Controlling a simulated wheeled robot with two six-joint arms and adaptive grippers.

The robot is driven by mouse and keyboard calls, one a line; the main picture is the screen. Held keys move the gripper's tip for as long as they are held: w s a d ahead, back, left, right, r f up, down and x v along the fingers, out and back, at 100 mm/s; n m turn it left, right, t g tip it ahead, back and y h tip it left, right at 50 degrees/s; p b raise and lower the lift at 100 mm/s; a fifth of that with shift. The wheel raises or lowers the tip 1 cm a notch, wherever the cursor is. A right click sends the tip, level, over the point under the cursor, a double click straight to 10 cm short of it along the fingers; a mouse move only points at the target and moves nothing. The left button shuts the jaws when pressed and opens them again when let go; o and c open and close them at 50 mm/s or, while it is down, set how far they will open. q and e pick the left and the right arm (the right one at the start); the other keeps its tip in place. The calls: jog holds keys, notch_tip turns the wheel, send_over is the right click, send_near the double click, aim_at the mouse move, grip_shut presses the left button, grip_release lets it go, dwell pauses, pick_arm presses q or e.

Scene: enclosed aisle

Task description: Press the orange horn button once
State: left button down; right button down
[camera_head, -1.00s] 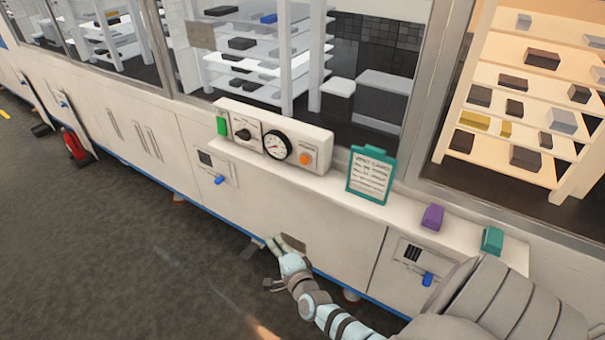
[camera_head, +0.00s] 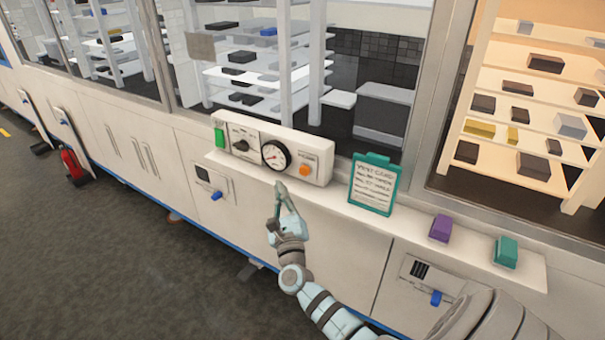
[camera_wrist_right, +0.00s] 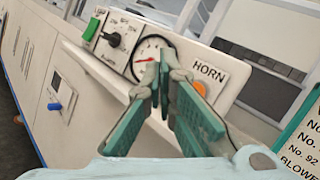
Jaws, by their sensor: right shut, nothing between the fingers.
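The orange horn button (camera_head: 305,170) is on the right end of a white control panel (camera_head: 318,151) that stands on the ledge. In the right wrist view the orange button (camera_wrist_right: 199,88) sits below the word HORN, just right of the fingertips, partly covered by a finger. My right gripper (camera_head: 281,186) is shut and empty. It points up at the panel, below and left of the button and apart from it in the head view. In the right wrist view its green-padded fingers (camera_wrist_right: 165,62) meet in front of the dial gauge. My left gripper is not in view.
The panel also holds a green switch (camera_head: 220,137), a black knob (camera_head: 241,145) and a dial gauge (camera_head: 275,155). A teal clipboard (camera_head: 375,184), a purple block (camera_head: 440,228) and a teal block (camera_head: 506,252) stand along the ledge to the right. Windows rise behind.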

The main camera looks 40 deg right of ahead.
aim_at(304, 171)
jog(key=w+d+b, duration=0.2)
jog(key=d, duration=0.4)
jog(key=shift+d, duration=0.35)
dwell(1.0)
jog(key=shift+w+d, duration=0.1)
jog(key=shift+d, duration=0.3)
jog(key=shift+w+d+b, duration=0.15)
jog(key=shift+d+b, duration=0.3)
jog(key=shift+b, duration=0.05)
dwell(0.6)
dwell(0.3)
jog(key=shift+s+a+p, duration=0.3)
jog(key=shift+a+p, duration=0.1)
jog(key=shift+a, duration=0.5)
